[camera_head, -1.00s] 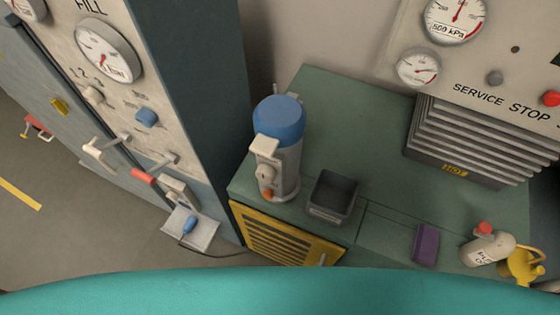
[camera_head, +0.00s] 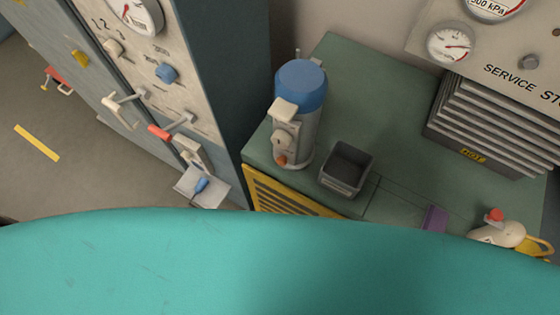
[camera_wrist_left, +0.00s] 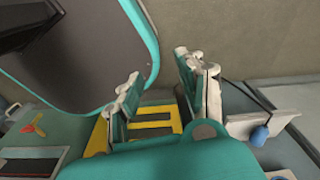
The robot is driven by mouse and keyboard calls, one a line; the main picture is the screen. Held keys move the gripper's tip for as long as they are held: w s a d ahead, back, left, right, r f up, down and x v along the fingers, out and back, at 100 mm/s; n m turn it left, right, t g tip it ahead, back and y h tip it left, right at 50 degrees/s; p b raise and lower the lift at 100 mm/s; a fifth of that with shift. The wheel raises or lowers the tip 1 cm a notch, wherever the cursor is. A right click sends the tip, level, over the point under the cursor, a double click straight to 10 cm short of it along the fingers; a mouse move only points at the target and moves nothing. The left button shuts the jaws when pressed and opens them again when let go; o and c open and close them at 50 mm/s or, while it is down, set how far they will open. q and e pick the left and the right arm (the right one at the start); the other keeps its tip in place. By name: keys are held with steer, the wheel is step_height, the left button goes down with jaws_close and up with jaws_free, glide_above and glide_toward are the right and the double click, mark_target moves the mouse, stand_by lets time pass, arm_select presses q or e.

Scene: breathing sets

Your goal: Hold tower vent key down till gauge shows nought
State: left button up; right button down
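The tower is a grey cylinder with a blue cap (camera_head: 301,84), upright at the left end of the green bench in the head view. On its near side are a cream bracket-like part (camera_head: 285,110), a small round cream part (camera_head: 284,137) and an orange part (camera_head: 281,160) low down. I cannot tell which is the vent key, and I can read no gauge on the tower. My left gripper (camera_wrist_left: 160,68) shows only in the left wrist view, fingers apart with nothing between them. The tower is not recognisable there. My right gripper is in neither view.
A dark open bin (camera_head: 346,169) stands right of the tower. The fill panel (camera_head: 165,110) with levers is to its left; a finned block (camera_head: 490,125) is at right. A yellow grille (camera_wrist_left: 150,125) lies beyond my left fingers, with a blue handle (camera_wrist_left: 260,135) to the right.

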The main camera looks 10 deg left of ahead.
arm_select(q)
jaws_close()
stand_by(1.2)
